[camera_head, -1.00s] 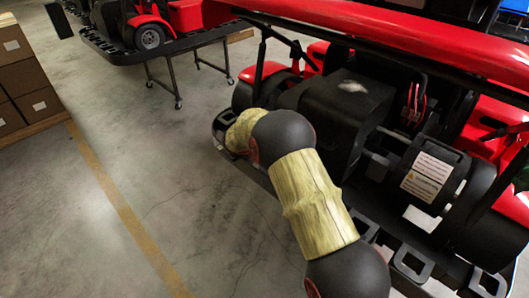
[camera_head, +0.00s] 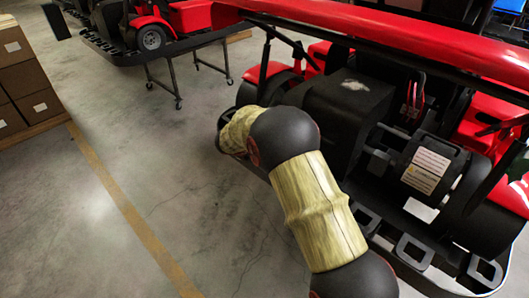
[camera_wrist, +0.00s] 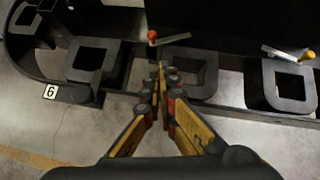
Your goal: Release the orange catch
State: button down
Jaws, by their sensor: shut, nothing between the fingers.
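The orange catch (camera_wrist: 152,36) shows in the wrist view as a small orange knob at the left end of a grey metal lever (camera_wrist: 172,40), on the dark stand rail. My gripper (camera_wrist: 160,68) is shut and empty. Its fingertips point toward the rail, just below the lever and close to the orange knob in the picture. I cannot tell whether they touch it. In the head view my arm hides the gripper and the catch.
A yellow-tipped lever (camera_wrist: 306,55) sits farther right on the same rail. A plate marked 6 (camera_wrist: 50,91) is at the left. The red and black kart (camera_head: 345,110) stands on the rail's stand. Open concrete floor (camera_head: 140,150) lies left, with cardboard boxes (camera_head: 20,85) beyond.

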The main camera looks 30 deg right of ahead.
jog(key=shift+p+v, duration=0.4)
jog(key=shift+v, duration=1.8)
jog(key=shift+s+d, duration=0.1)
jog(key=shift+s, duration=0.05)
